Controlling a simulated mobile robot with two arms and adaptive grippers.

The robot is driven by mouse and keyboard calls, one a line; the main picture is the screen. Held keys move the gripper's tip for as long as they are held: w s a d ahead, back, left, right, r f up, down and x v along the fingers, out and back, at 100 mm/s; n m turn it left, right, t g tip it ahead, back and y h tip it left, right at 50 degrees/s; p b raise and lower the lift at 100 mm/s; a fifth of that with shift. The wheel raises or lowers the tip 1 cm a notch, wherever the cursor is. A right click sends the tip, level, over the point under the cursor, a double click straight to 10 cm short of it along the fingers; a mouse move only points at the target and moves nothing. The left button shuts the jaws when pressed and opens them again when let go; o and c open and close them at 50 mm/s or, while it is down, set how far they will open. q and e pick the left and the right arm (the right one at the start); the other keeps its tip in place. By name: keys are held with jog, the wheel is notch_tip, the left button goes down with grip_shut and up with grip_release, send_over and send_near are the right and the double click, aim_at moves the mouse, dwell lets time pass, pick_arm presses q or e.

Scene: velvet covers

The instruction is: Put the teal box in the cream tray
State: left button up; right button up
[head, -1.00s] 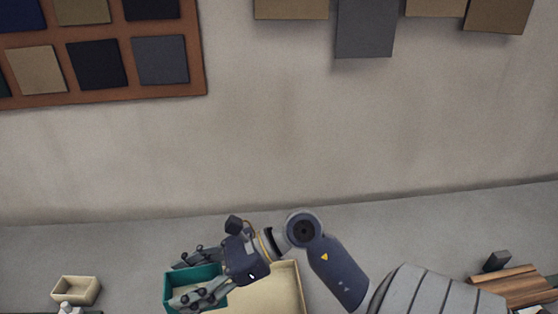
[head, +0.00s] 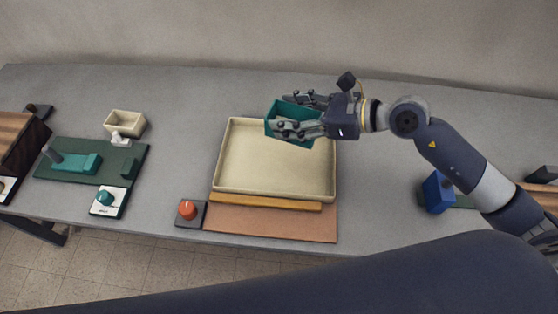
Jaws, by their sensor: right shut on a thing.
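The teal box (head: 287,108) is an open-topped box, held in my right gripper (head: 296,114) with a finger on each side of it. It is over the back right part of the cream tray (head: 224,160), and it looks raised above the tray floor, though its exact height is hard to tell. The cream tray is wide, shallow and otherwise empty. My left gripper is not in view; a dark arm link of mine crosses the bottom of the picture.
A small cream box (head: 125,123) and a green board (head: 70,190) with teal parts are at the left. A red knob (head: 187,209) is beside a brown mat (head: 270,222) in front of the tray. A blue block (head: 437,192) is at the right. The back of the table is mostly clear.

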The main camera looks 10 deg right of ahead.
jog(key=m+t+b, duration=0.1)
send_over(299, 161)
notch_tip(299, 161, down, 8)
jog(key=shift+m+t+h, duration=0.3)
jog(key=shift+h, duration=0.1)
notch_tip(299, 161, down, 6)
jog(key=shift+r+b, duration=0.2)
jog(key=shift+b, duration=0.75)
notch_tip(299, 161, down, 4)
jog(key=shift+r+b, duration=0.1)
jog(key=shift+b, duration=0.55)
jog(key=shift+f, duration=0.2)
jog(key=shift+f, duration=0.15)
jog(key=o, duration=0.7)
jog(key=shift+f, duration=0.1)
jog(key=shift+c, duration=0.2)
jog(key=o, duration=0.4)
